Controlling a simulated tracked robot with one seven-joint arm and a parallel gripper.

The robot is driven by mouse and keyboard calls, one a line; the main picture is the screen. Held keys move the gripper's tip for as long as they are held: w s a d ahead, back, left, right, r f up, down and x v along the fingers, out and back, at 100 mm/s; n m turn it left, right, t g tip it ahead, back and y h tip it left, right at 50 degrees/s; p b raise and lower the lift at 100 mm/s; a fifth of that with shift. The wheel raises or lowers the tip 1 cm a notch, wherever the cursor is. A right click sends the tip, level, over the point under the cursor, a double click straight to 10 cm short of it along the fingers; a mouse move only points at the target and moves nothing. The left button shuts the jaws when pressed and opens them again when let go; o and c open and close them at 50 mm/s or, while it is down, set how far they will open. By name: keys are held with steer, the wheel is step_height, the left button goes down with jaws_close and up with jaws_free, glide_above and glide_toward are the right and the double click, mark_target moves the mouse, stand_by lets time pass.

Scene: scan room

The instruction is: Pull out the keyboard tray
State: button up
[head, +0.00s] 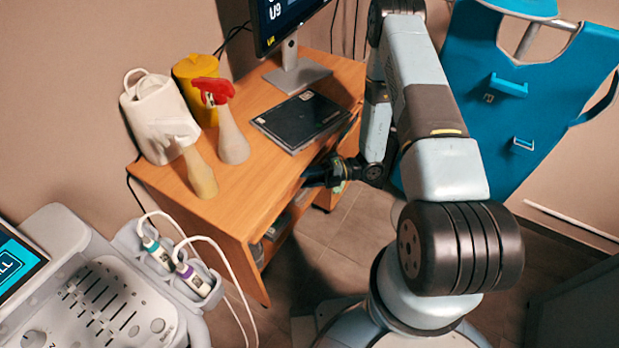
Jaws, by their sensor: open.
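The wooden desk (270,175) stands against the wall left of my arm. Its open front shows below the desktop, with a shadowed gap and shelf-like parts (277,226). The keyboard tray cannot be made out clearly; the desktop edge and my gripper hide that area. My gripper (312,177) is open at the desk's front edge, just below desktop height, its fingers pointing left towards the desk. Whether the fingers touch anything cannot be told from this view.
An ultrasound console (90,300) stands front left, a blue chair (515,100) right. Some floor (318,230) is clear.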

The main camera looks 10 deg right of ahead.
steer(key=shift+c, duration=0.3)
jaws_close()
